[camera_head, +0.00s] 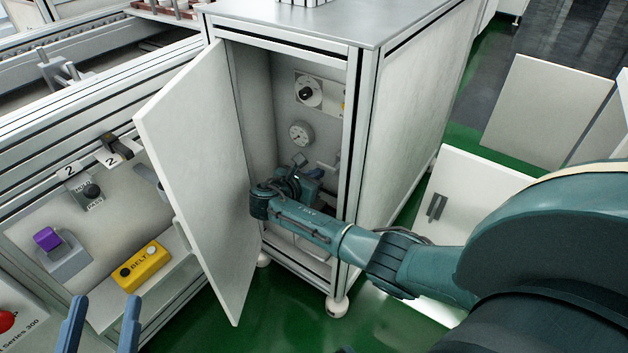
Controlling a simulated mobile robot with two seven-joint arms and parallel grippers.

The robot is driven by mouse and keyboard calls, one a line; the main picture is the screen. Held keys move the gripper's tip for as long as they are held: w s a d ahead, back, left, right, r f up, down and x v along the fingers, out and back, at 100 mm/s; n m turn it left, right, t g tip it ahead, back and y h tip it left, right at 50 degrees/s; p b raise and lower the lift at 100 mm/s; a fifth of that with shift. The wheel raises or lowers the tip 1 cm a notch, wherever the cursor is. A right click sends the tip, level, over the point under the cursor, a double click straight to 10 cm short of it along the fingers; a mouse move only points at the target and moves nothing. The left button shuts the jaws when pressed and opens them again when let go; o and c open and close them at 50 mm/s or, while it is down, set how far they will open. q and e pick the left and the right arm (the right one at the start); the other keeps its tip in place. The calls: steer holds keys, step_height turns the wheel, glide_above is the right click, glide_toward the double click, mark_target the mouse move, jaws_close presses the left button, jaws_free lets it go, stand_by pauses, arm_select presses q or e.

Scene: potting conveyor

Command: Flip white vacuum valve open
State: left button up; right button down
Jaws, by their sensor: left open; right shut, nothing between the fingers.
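The cabinet (400,120) stands open, its white door (195,170) swung out to the left. Inside, a small pale bar-like part (327,167) shows on the back panel; it may be the white vacuum valve, but I cannot tell its position. My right arm reaches in from the right, and my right gripper (316,173) is inside the cabinet, shut and empty. It is close to the pale part; I cannot tell if they touch. The wrist hides the panel's lower area. My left gripper (106,299) is open at the bottom left, outside the cabinet, with only its blue fingers showing.
A round gauge (301,133) and a black knob (307,93) are on the cabinet's back panel. At left, the conveyor front holds a yellow BELT box (141,267) and a purple switch (47,238). The open door stands between them and the cabinet's interior. White panels (545,110) are at right.

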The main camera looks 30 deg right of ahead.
arm_select(q)
steer(key=shift+f, duration=0.25)
steer(key=shift+r, duration=0.1)
steer(key=shift+a+r+p, duration=0.1)
steer(key=shift+r+p, duration=0.1)
steer(key=shift+p, duration=0.15)
arm_select(e)
steer(key=shift+r, duration=0.15)
